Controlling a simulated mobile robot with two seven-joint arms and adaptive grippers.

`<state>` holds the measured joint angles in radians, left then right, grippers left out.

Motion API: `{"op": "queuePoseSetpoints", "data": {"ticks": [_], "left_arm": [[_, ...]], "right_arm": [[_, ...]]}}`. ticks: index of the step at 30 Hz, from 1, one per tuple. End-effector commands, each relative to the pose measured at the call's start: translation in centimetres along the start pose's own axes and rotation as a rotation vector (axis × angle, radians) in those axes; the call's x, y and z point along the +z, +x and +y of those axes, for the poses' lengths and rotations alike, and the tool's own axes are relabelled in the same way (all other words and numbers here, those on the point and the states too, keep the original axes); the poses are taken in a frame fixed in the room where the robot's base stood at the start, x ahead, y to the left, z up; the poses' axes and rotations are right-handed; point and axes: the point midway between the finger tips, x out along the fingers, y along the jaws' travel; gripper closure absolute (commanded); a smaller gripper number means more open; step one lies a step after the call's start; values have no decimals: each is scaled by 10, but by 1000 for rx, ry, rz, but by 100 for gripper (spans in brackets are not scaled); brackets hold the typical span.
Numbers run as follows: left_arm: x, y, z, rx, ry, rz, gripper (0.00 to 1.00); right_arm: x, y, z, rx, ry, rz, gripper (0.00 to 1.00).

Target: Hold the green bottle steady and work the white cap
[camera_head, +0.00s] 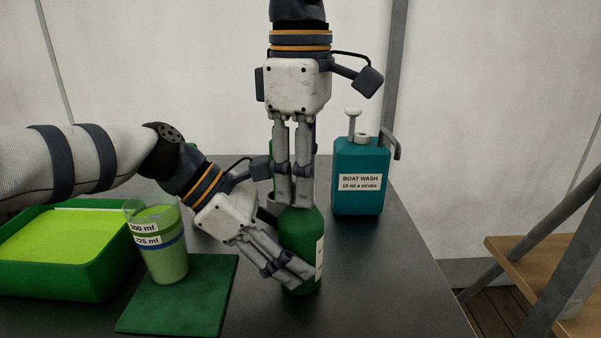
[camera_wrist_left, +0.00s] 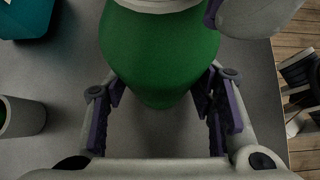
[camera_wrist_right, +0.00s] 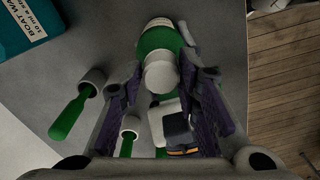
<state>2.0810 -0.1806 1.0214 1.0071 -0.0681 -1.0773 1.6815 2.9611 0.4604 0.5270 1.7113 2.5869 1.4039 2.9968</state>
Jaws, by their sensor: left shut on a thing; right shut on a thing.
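The green bottle (camera_head: 303,238) stands upright on the dark table, with a white label at its right side. My left gripper (camera_head: 291,277) comes in from the left, tilted down, and is shut on the bottle's lower body. The bottle also fills the upper middle of the left wrist view (camera_wrist_left: 160,55), between the fingers. My right gripper (camera_head: 293,200) points straight down over the bottle's top. In the right wrist view the white cap (camera_wrist_right: 160,74) sits between its fingertips, which are shut on it. The cap is hidden behind the fingers in the head view.
A teal BOAT WASH pump bottle (camera_head: 360,190) stands right of the grippers. A clear cup (camera_head: 165,262) of lime contents, marked 300 ml and 225 ml, stands on a green mat (camera_head: 200,300). A green tray (camera_head: 60,282) is at the left. The table's right side is clear.

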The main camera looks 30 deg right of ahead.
Motion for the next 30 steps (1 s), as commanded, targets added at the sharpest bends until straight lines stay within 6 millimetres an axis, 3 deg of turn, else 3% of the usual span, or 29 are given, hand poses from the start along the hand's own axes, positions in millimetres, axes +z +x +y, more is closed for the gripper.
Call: {"op": "queuePoseSetpoints", "data": {"ticks": [3, 11, 18, 24, 25, 28, 30], "left_arm": [[0, 0, 0, 1, 0, 0, 100], [0, 0, 0, 0, 0, 0, 100], [0, 0, 0, 0, 0, 1, 100], [0, 0, 0, 0, 0, 0, 100], [0, 0, 0, 0, 0, 0, 100], [0, 0, 0, 0, 0, 0, 100], [0, 0, 0, 0, 0, 0, 100]], "right_arm": [[0, 0, 0, -2, -3, 1, 59], [0, -2, 0, -1, -5, 2, 59], [0, -29, 0, -1, -6, 2, 59], [0, -30, 0, -2, -8, 0, 59], [0, -30, 0, -2, -74, 0, 59], [-1, -29, -1, -3, -763, 7, 59], [-1, -29, -1, -1, -1128, 8, 59]]}}
